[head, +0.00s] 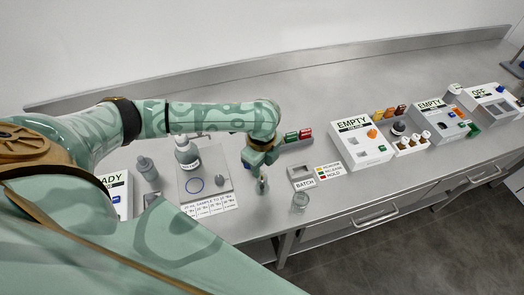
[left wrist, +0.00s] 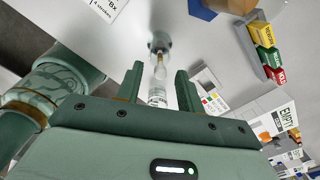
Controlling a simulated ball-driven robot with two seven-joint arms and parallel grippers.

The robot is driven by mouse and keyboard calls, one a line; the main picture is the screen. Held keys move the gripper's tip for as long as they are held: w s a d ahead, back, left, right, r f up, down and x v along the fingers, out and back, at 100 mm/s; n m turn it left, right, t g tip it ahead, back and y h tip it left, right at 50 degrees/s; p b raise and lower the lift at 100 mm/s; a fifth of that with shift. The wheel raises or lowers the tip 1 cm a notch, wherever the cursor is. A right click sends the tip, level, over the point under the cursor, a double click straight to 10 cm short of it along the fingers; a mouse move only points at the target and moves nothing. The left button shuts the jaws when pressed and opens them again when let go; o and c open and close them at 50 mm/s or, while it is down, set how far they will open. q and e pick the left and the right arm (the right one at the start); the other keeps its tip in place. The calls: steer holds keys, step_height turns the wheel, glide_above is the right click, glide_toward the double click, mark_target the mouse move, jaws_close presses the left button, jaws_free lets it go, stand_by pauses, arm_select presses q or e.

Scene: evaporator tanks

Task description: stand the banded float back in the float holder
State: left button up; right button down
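My left gripper (head: 262,178) points down over the bench in the head view. In the left wrist view its two fingers (left wrist: 159,82) are apart, with nothing clamped between them. A slim piece with a grey rounded body and a pale stem, apparently the banded float (left wrist: 159,46), shows just beyond the fingertips. Its stem points toward the camera, into the finger gap, with clear space on both sides. My right gripper is not visible.
A bottle (head: 187,154) and a grey plate (head: 195,171) lie left. Coloured blocks (head: 298,135) are behind. White EMPTY boxes (head: 361,144) stand right.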

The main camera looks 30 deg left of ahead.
arm_select(q)
step_height(320, 180, up, 16)
steer(key=p, duration=0.4)
steer(key=shift+r, duration=0.15)
steer(key=shift+s, duration=0.1)
stand_by(0.4)
